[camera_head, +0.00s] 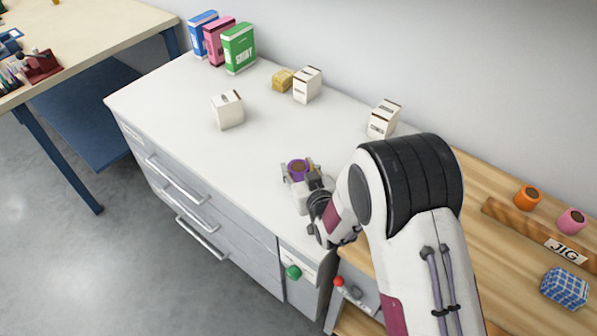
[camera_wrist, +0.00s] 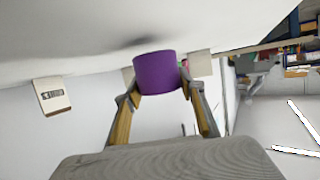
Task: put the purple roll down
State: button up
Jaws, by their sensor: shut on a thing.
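The purple roll (camera_head: 298,169) is over the white cabinet top (camera_head: 185,115), near its right part, with its brown open end facing up. My gripper (camera_head: 300,173) is shut on the roll, one finger on each side. In the wrist view the roll (camera_wrist: 156,72) sits between the two fingertips, and a soft dark shadow lies on the white surface beside it. I cannot tell whether the roll touches the top or is a little above it.
White boxes stand on the cabinet top at left (camera_head: 228,109), back (camera_head: 307,85) and right (camera_head: 383,119). A yellow block (camera_head: 283,80) and upright coloured packs (camera_head: 238,48) are at the back. Orange (camera_head: 528,197) and pink (camera_head: 571,221) rolls rest by the wooden jig (camera_head: 530,233). Bare top lies left of the roll.

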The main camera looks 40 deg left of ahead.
jog(key=shift+f, duration=0.85)
jog(key=shift+f, duration=0.1)
jog(key=o, duration=1.1)
jog(key=shift+o, duration=0.2)
jog(key=shift+d, duration=0.1)
jog(key=shift+v, duration=5.95)
